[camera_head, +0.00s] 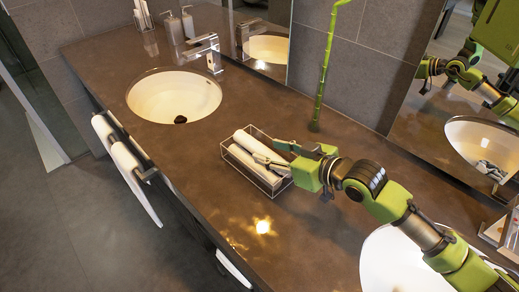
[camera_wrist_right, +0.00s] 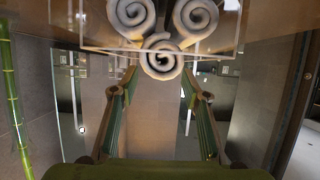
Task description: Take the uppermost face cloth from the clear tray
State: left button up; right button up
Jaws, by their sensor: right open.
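The clear tray (camera_head: 272,188) stands on the brown counter, with white rolled face cloths lying in it. In the right wrist view three spiral roll ends show, inverted: two side by side, and the uppermost face cloth (camera_wrist_right: 162,61) resting against both. The clear tray (camera_wrist_right: 95,48) shows there too. My right gripper (camera_head: 272,151) reaches over the tray's right end from the right. Its open fingers (camera_wrist_right: 159,82) spread to either side of the uppermost roll's end, with nothing held. Its exact distance from the cloth cannot be told. My left gripper is out of view.
A sink (camera_head: 174,97) with a faucet (camera_head: 206,50) lies to the left; another basin (camera_head: 400,262) lies under my right arm. A green bamboo stem (camera_head: 321,80) stands behind the tray near the mirror. The counter in front of the tray is clear.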

aim_at(267, 151)
jog(key=p+x, duration=0.1)
jog(key=x, duration=0.4)
jog(key=shift+w+a, duration=0.1)
jog(key=c, duration=0.8)
